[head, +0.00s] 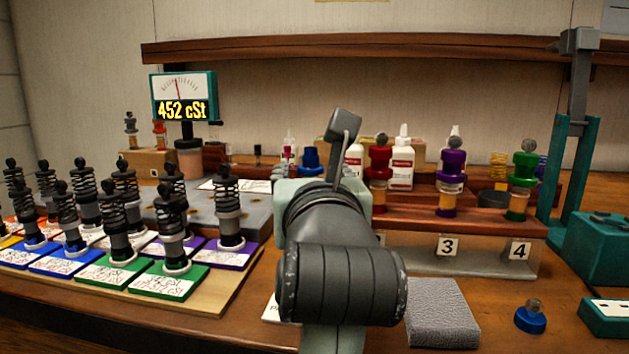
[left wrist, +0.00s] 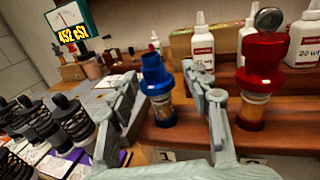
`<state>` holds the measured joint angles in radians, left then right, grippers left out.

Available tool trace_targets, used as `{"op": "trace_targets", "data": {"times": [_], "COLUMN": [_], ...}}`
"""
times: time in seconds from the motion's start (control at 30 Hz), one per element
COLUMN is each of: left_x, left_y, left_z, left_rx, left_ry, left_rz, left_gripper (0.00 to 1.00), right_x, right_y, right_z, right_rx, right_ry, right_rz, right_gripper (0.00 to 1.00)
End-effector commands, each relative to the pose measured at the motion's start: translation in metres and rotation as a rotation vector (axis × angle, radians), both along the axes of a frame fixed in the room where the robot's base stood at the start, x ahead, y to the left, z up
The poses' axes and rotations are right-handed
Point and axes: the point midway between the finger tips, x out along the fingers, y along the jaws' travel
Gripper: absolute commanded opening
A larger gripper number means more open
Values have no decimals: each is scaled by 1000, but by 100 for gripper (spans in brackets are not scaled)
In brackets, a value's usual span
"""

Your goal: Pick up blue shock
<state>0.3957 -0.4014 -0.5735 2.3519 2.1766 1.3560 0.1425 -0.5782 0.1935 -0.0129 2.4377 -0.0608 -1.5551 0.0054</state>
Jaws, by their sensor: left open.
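The blue shock (left wrist: 158,82) stands upright in the wooden rack in the left wrist view. It has a blue top and an amber lower section. In the head view only its blue top (head: 311,160) shows, beyond my left arm. My left gripper (left wrist: 160,78) is open, its two grey fingers pointing toward the rack. In the left wrist view the blue shock appears between the fingers, with gaps on both sides. It looks beyond the fingers, but the exact distance is unclear. My right gripper is in neither view.
A red shock (head: 380,165) stands right of the blue one, then purple (head: 451,170) and green (head: 524,172) shocks. A loose blue cap (head: 530,318) and grey pad (head: 441,312) lie in front. Several spring shocks (head: 115,215) fill the left. White bottles (head: 402,160) stand behind.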

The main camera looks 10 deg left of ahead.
Motion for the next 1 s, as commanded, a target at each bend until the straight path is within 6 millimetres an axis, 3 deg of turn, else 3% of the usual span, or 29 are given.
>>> {"op": "trace_targets", "data": {"times": [0.2, 0.47, 0.83, 1.0], "left_x": [25, 27, 27, 27], "left_y": [8, 8, 8, 8], "left_z": [1, 1, 0, 0], "left_rx": [2, 0, 0, 0], "left_ry": [0, -1, -1, -1], "left_rz": [2, 0, 0, 0], "left_gripper": [49, 48, 2, 0], "right_x": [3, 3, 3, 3], "right_y": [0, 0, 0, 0], "right_z": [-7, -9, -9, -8], "right_rx": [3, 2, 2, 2], "right_ry": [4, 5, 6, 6], "right_rz": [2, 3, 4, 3], "right_gripper": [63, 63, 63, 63]}}
